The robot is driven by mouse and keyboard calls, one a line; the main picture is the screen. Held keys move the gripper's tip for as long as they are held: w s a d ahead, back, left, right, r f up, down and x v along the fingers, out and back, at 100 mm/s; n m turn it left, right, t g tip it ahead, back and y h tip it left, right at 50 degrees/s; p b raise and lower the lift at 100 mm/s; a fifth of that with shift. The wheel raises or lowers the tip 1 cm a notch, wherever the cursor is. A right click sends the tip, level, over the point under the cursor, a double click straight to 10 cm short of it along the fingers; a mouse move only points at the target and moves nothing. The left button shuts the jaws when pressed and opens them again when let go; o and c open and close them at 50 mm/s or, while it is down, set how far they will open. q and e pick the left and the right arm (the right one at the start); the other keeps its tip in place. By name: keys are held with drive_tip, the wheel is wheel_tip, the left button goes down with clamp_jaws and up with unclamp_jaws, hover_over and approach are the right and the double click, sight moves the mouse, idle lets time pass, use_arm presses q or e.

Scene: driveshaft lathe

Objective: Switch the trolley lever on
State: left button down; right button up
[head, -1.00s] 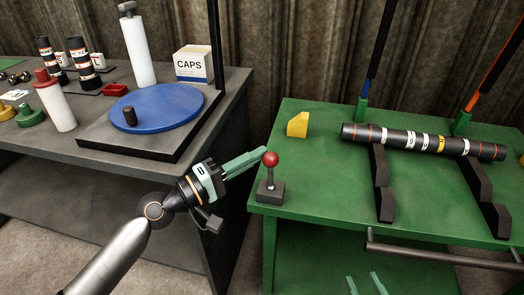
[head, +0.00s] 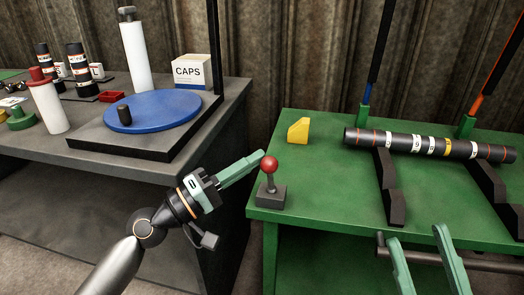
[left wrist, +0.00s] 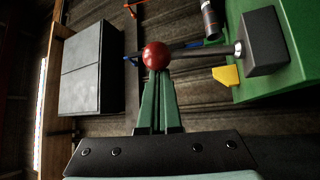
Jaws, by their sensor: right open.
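The trolley lever (head: 269,178) stands upright on a dark box at the near left corner of the green trolley (head: 325,180). It has a red ball on top. My left gripper (head: 262,157) has its fingers together, with the tips right beside the ball in the head view. In the left wrist view, the shut fingers (left wrist: 157,76) point at the red ball (left wrist: 155,55), which is at their tips and not between them. I cannot tell whether they touch. My right gripper (head: 417,233) is open and empty at the trolley's front edge.
A dark driveshaft (head: 430,145) lies across two black supports on the trolley. A yellow block (head: 298,130) sits behind the lever. A grey table (head: 150,170) with a blue disc (head: 165,112) stands at left. A gap separates table and trolley.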

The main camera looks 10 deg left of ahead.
use_arm(q)
drive_tip(key=shift+s+f+m+h+b, duration=0.25)
drive_tip(key=shift+s+b, duration=0.25)
drive_tip(key=shift+b, duration=0.85)
drive_tip(key=shift+s+f+m+h+b, duration=0.15)
drive_tip(key=shift+s+f+m+b, duration=0.3)
drive_tip(key=shift+b, duration=0.85)
use_arm(e)
wheel_tip(320, 180, down, 6)
drive_tip(key=shift+s+a+f+m, duration=0.15)
drive_tip(key=shift+s+a+m, duration=0.1)
drive_tip(key=shift+a+m, duration=0.1)
use_arm(q)
drive_tip(key=shift+r, duration=0.15)
drive_tip(key=shift+s+a, duration=0.1)
drive_tip(key=b+v, duration=0.4)
drive_tip(key=v, duration=0.8)
drive_tip(key=shift+s, duration=0.15)
use_arm(e)
drive_tip(key=shift+g, duration=0.4)
drive_tip(key=shift+w+a+f, duration=0.1)
drive_tip(key=shift+a+f, duration=0.05)
drive_tip(key=shift+f, duration=1.1)
drive_tip(key=shift+w+a+f, duration=0.1)
drive_tip(key=shift+f, duration=1.15)
use_arm(q)
drive_tip(key=shift+a, duration=0.1)
use_arm(e)
drive_tip(key=shift+s+f, duration=0.1)
